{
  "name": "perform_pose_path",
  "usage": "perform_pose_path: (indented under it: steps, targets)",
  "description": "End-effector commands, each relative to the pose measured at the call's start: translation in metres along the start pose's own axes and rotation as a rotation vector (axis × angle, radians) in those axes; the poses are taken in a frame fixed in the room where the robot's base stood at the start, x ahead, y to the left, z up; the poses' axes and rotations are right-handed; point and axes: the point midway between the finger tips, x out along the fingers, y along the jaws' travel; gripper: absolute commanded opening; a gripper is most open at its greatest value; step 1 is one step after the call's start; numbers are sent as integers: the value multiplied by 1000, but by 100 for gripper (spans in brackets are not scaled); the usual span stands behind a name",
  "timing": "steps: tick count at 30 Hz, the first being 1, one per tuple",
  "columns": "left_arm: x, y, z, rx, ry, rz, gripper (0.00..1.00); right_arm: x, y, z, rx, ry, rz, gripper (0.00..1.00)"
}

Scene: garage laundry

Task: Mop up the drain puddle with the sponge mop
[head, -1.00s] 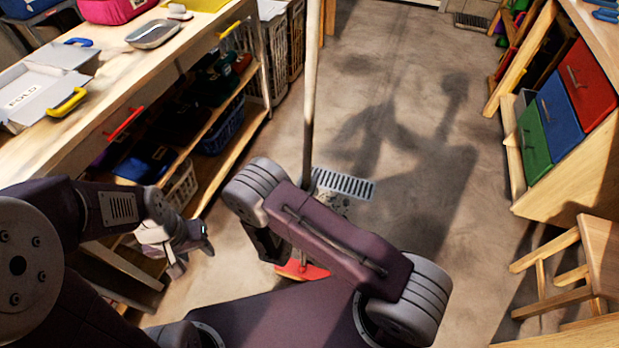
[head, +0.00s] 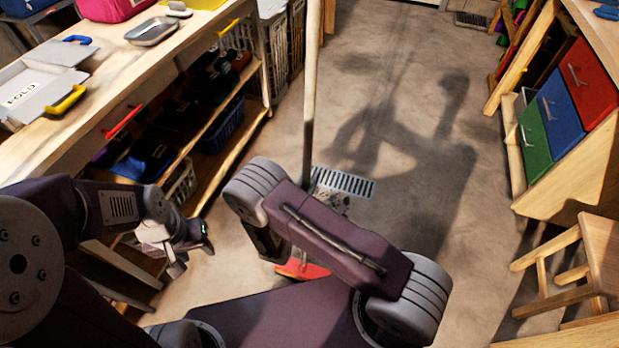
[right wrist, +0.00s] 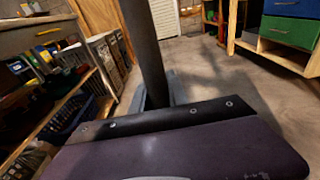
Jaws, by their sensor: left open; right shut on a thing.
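The sponge mop's pale handle (head: 312,90) stands nearly upright in the head view. Its red head (head: 302,270) is low on the floor, partly hidden behind my right arm. The slotted drain grate (head: 345,183) lies in the floor just beyond. A speckled grey patch (head: 333,203) shows beside it, partly covered by my arm; I cannot tell how far any puddle spreads. My right gripper (right wrist: 155,92) is shut on the mop's handle, which looks dark in the right wrist view (right wrist: 142,40). My left gripper (head: 190,248) is open and empty, left of the mop.
A wooden workbench (head: 105,95) with a lower shelf of bins runs along the left. A drawer cabinet (head: 565,110) and a wooden stool (head: 595,260) stand at the right. The concrete floor (head: 400,60) between them is largely clear.

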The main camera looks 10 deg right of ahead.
Motion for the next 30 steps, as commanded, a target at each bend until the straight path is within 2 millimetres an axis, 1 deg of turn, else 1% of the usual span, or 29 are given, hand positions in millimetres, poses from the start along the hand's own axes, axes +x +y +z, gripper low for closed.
perform_pose_path:
  steps: [6, 10, 21, 27, 30]
  targets:
    - [4, 0, 0, 0, 0, 0, 45, 1, 0, -4, 1, -2, 0, 0]
    - [3, 0, 0, 0, 0, 0, 45, 4, 0, -3, 1, -1, -1, 0]
    - [5, 0, 0, 0, 0, 0, 45, 43, 0, 2, 1, -2, -2, 0]
    - [5, 0, 0, 0, 0, 0, 45, 46, 0, 2, 1, -2, -1, 0]
    - [7, 0, 1, 0, 0, 0, 45, 54, 0, 2, 3, -2, -1, 0]
